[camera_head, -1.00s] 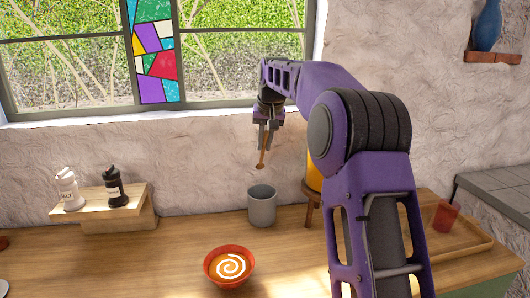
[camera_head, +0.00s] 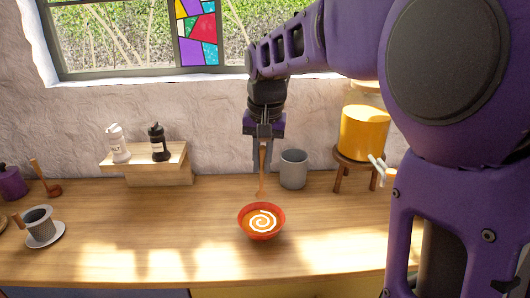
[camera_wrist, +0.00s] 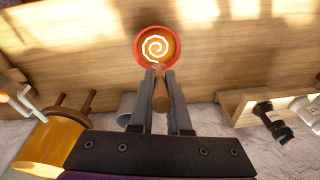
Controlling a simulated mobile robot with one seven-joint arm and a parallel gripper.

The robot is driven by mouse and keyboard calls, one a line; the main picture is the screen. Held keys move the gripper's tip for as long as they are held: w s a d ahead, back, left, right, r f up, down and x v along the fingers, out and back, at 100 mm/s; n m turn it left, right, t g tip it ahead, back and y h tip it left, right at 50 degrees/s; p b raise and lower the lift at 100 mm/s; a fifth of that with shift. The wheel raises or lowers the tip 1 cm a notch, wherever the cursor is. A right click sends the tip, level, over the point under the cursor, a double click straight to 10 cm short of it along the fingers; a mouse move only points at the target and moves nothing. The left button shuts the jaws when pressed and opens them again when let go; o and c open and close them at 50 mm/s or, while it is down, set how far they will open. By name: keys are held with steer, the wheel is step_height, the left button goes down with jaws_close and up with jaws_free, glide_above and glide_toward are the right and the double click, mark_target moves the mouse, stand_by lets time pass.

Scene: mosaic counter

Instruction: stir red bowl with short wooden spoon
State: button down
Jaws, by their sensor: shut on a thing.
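The red bowl (camera_head: 261,234) stands on the wooden counter in the head view and holds orange soup with a white spiral. It also shows at the top middle of the wrist view (camera_wrist: 137,51). My gripper (camera_head: 262,168) is shut on the short wooden spoon (camera_head: 262,184), which hangs down with its head lowest. The spoon also shows between the fingers in the wrist view (camera_wrist: 161,95). The spoon's head appears just above or behind the bowl's far rim; I cannot tell whether it touches the soup.
A grey cup (camera_head: 293,169) stands close to the right of my gripper. An orange pot (camera_head: 363,131) sits on a wooden stand further right. Salt (camera_head: 117,144) and pepper (camera_head: 158,143) mills stand on a small shelf to the left.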

step_height(320, 180, down, 10)
steer(key=b, duration=0.7)
steer(key=shift+w+r, duration=0.1)
steer(key=shift+w, duration=0.05)
stand_by(0.4)
